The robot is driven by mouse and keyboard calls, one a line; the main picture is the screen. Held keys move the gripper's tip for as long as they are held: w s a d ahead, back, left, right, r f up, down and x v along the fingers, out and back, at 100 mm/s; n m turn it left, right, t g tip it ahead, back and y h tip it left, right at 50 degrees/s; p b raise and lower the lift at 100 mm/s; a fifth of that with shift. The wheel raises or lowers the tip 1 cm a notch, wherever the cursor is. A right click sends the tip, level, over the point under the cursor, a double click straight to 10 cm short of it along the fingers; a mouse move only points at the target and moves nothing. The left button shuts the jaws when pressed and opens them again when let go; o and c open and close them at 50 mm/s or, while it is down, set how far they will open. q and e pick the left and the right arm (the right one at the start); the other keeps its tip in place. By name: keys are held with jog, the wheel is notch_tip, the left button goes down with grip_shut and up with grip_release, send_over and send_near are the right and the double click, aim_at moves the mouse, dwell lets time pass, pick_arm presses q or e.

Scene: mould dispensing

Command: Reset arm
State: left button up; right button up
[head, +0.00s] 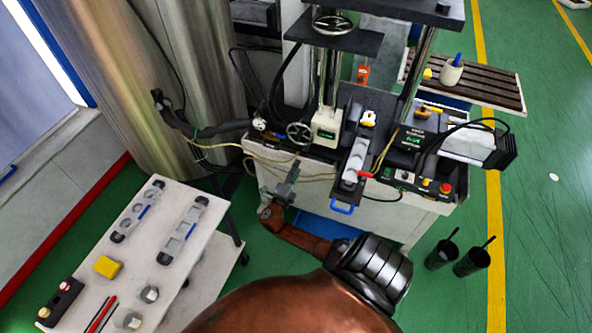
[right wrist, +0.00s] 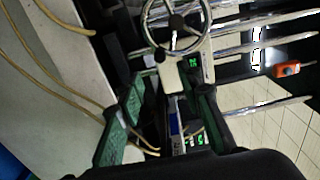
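My right arm comes in from the bottom of the head view, with a copper link and a black joint. Its gripper (head: 289,176) is in front of the white machine bench (head: 405,212), left of the grey mould (head: 354,160) with the blue handle. In the right wrist view the two green fingers of this gripper (right wrist: 170,100) stand apart with nothing held between them. A handwheel (right wrist: 173,25) and small green displays show beyond the fingertips. My left gripper is in neither view.
A white table (head: 165,240) at left holds two grey moulds, a yellow block (head: 107,267), a button box and red rods. Yellow cables (head: 265,152) hang by the bench front near my gripper. Two black cups (head: 471,262) stand on the green floor at right.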

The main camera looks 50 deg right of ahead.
dwell(0.3)
jog(key=s+a+f+m+g+y+b, duration=0.1)
jog(key=s+a+f+m+y+b, duration=0.35)
jog(key=f, duration=0.95)
jog(key=s+a+f+m+g+y+b, duration=0.1)
jog(key=s+f+m+g+y, duration=0.1)
jog(key=s+f+m, duration=0.7)
jog(key=s+a+f+m+g+y+b, duration=0.1)
jog(key=s+a+f+m+y+b, duration=0.15)
jog(key=s+f, duration=1.05)
pick_arm(q)
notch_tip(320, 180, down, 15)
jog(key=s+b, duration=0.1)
jog(key=b, duration=0.6)
pick_arm(e)
jog(key=s+a+f+m+y, duration=0.4)
jog(key=s+a+f+m, duration=0.5)
jog(key=s+f+m, duration=0.1)
jog(key=s+a+f+m+y, duration=0.3)
jog(key=s+a+f+m, duration=0.7)
jog(key=f, duration=0.5)
jog(key=shift+a+f+m+g+y, duration=0.15)
jog(key=shift+a+m+g+y, duration=0.2)
jog(key=shift+m, duration=0.85)
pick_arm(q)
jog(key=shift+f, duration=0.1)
pick_arm(e)
jog(key=shift+c, duration=0.2)
